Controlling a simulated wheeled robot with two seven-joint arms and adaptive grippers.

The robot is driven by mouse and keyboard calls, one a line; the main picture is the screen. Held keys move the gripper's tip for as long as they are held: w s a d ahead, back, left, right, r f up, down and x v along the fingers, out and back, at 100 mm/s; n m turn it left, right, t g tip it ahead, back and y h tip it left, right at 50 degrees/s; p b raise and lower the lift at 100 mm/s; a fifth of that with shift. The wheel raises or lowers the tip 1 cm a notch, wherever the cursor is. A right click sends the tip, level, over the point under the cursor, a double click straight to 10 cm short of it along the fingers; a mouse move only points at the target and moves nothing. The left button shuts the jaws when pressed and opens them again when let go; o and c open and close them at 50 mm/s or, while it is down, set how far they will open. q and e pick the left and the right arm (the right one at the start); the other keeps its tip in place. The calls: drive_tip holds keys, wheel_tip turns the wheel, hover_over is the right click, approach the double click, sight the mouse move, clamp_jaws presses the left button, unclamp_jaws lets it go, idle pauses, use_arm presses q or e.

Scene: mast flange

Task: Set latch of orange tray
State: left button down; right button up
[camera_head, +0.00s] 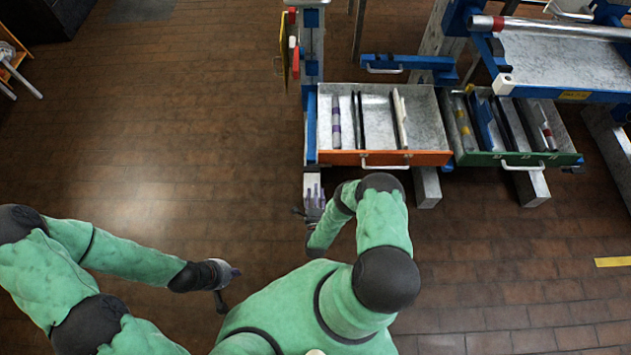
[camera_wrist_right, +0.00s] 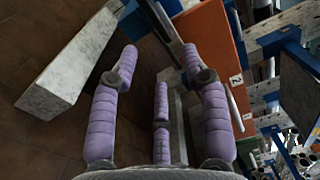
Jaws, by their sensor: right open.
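The orange tray (camera_head: 435,158) is a grey metal drawer with an orange front and a pale handle (camera_head: 385,167), standing pulled out in the head view. It holds a purple-banded rod (camera_head: 336,122), dark bars and a white bar. Its orange front also shows in the right wrist view (camera_wrist_right: 217,42), with a "2" label. I cannot make out the latch for certain. My right gripper (camera_head: 313,198) is below the tray's front left corner; in the wrist view its purple fingers (camera_wrist_right: 160,68) are spread and empty. My left gripper (camera_head: 228,285) is low over the floor, far from the tray.
A green-fronted tray (camera_head: 490,159) with several bars stands open just right of the orange one. A blue-railed shelf (camera_head: 560,60) is above it. Grey feet (camera_head: 427,187) stick out below the trays. An upright post (camera_head: 312,45) rises at the left.

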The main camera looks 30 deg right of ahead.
drive_tip(key=shift+v, duration=1.6)
